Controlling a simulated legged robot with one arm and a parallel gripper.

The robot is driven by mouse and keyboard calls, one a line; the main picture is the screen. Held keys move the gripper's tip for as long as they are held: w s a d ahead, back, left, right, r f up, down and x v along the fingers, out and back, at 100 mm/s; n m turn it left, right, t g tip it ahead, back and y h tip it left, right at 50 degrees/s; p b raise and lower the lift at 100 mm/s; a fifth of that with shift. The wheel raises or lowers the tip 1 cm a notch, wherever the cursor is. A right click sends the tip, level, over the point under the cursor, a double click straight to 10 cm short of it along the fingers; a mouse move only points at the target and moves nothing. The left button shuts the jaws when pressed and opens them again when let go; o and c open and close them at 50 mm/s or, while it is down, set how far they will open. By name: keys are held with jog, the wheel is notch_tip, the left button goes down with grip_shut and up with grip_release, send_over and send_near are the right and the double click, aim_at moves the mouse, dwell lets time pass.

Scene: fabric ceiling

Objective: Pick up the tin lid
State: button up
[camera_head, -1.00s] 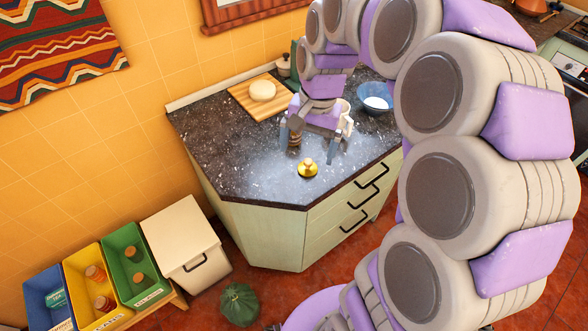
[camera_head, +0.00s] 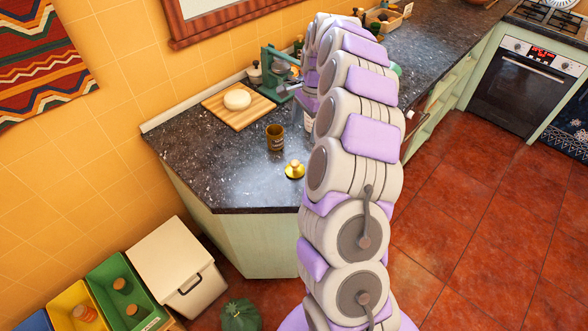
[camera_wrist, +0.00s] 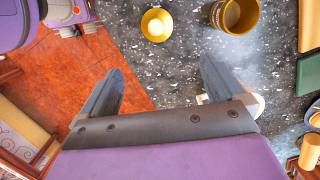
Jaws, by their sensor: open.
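The tin lid (camera_head: 294,170) is a round yellow-gold disc with a light wooden knob. It lies on the dark speckled counter near its front edge. In the wrist view the lid (camera_wrist: 157,24) is at top centre, beyond the gap between my fingers. The brown-and-yellow tin (camera_head: 275,138) stands open behind and left of the lid. It also shows in the wrist view (camera_wrist: 235,14), right of the lid. My gripper (camera_wrist: 162,75) is open, with nothing between its fingers. In the head view it is mostly hidden by my arm.
A cutting board (camera_head: 225,109) with a pale dough ball (camera_head: 237,99) and a green appliance (camera_head: 275,72) stand farther back on the counter (camera_head: 200,150). The counter around the lid is clear. A white bin (camera_head: 180,262) and coloured crates (camera_head: 120,290) stand below.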

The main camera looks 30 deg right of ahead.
jog(key=b, duration=0.2)
send_over(295, 162)
jog(key=f, duration=0.9)
jog(key=shift+w+a+f, duration=0.15)
jog(key=shift+w+f, duration=0.05)
jog(key=f, duration=0.1)
jog(key=d+f+b, duration=0.1)
jog(key=d+f, duration=0.1)
jog(key=f, duration=0.1)
jog(key=shift+s, duration=0.1)
jog(key=a+f, duration=0.1)
jog(key=a+f+b, duration=0.1)
jog(key=shift+s+f, duration=0.1)
jog(key=shift+f, duration=0.2)
jog(key=shift+a, duration=0.15)
jog(key=shift+d, duration=0.8)
jog(key=c, duration=0.5)
jog(key=shift+c, duration=1.1)
jog(key=shift+a+r, duration=0.1)
jog(key=shift+a, duration=0.55)
jog(key=c, duration=0.3)
